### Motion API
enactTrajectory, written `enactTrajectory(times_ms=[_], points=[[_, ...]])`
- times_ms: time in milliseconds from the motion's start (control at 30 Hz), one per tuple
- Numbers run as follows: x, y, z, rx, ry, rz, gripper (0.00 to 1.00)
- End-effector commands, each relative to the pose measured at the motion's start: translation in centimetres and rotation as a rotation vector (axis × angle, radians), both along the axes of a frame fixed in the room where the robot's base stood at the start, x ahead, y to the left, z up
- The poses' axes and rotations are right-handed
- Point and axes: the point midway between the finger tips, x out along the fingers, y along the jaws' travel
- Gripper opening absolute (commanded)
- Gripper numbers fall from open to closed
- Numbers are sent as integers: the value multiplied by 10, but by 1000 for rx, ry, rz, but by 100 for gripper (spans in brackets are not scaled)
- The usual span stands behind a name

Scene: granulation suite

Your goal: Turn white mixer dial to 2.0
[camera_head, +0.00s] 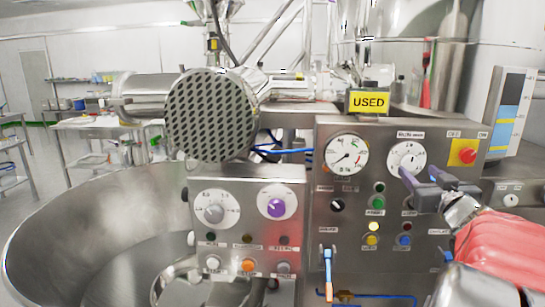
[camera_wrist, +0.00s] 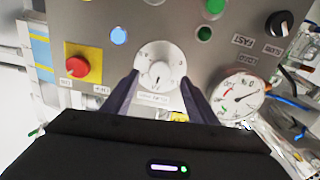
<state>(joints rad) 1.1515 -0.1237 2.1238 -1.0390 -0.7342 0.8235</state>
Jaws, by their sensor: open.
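A round white dial (camera_head: 406,158) with a pale centre knob is on the right steel panel, between the pressure-style gauge and the red button. It also shows in the wrist view (camera_wrist: 158,55); its knob (camera_wrist: 158,74) has a dark pointer line, and most scale marks are too small to read. My gripper (camera_head: 420,174) is open in front of this dial. In the wrist view its two dark fingers (camera_wrist: 160,88) lie on either side of the knob, with nothing clearly held. Whether they touch the panel I cannot tell.
A red button (camera_head: 467,155) on a yellow plate is right of the dial. A gauge (camera_head: 346,154) is to its left, with coloured buttons below. A smaller panel (camera_head: 246,215) carries a grey-knob dial and a purple-knob dial. A large steel bowl (camera_head: 60,215) stands at left.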

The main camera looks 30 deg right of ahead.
Motion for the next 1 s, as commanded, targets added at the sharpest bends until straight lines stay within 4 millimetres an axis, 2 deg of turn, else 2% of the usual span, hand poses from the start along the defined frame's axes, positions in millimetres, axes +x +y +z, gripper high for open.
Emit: enactTrajectory(times_ms=[133,333,733,1000], points=[[19,-10,-1,1,1,2,53],[35,-21,0,0,0,1,53],[40,-24,0,-1,1,0,53],[40,-24,0,0,0,-1,34]])
